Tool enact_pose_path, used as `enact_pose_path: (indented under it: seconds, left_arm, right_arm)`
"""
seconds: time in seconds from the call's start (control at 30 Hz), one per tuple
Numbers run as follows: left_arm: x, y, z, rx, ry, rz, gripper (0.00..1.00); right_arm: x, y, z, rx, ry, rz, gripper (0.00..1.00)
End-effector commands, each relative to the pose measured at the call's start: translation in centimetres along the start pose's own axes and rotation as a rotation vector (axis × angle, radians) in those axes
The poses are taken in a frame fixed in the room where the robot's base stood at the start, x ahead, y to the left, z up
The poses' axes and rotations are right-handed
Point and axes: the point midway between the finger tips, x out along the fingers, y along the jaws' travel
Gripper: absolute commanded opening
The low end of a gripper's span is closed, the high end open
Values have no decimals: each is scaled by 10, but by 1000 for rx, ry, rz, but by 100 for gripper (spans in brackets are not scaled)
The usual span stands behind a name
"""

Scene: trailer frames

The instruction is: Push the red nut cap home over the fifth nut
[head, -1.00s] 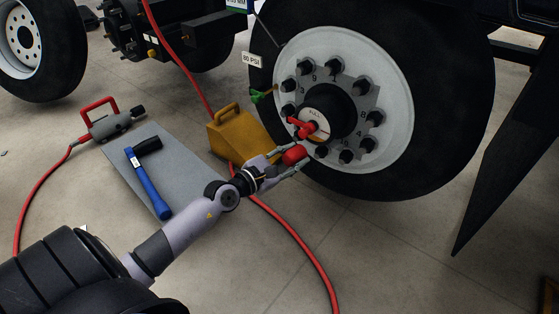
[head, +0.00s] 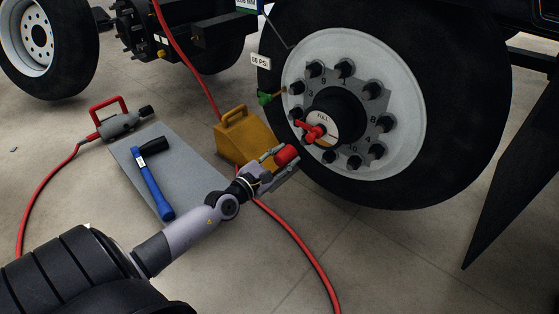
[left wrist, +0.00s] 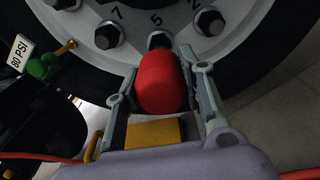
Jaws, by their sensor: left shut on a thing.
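My left gripper (head: 281,162) is shut on the red nut cap (head: 286,155), one finger on each side. In the left wrist view the cap (left wrist: 160,84) sits between the fingers of the gripper (left wrist: 163,88). Just beyond its far end is the fifth nut (left wrist: 159,39), below the painted 5 and partly hidden by the cap. I cannot tell from the wrist view how wide the gap is. My right gripper is not in view.
The white wheel rim (head: 410,110) carries several bare dark nuts. A yellow chock (head: 246,138), a blue-handled hammer (head: 155,188) on a grey mat (head: 190,172) and a red hose (head: 310,255) lie nearby.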

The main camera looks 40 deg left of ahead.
Motion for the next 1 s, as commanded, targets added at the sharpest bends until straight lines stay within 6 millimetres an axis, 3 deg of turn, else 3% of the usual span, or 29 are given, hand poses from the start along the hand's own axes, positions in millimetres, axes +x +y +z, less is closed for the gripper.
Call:
enact_pose_path:
  seconds: [0.4,1.0]
  left_arm:
    - [34,0,0,-1,-1,1,19]
    - [38,0,0,0,0,0,19]
  right_arm:
    - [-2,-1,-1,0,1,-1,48]
    - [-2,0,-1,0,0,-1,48]
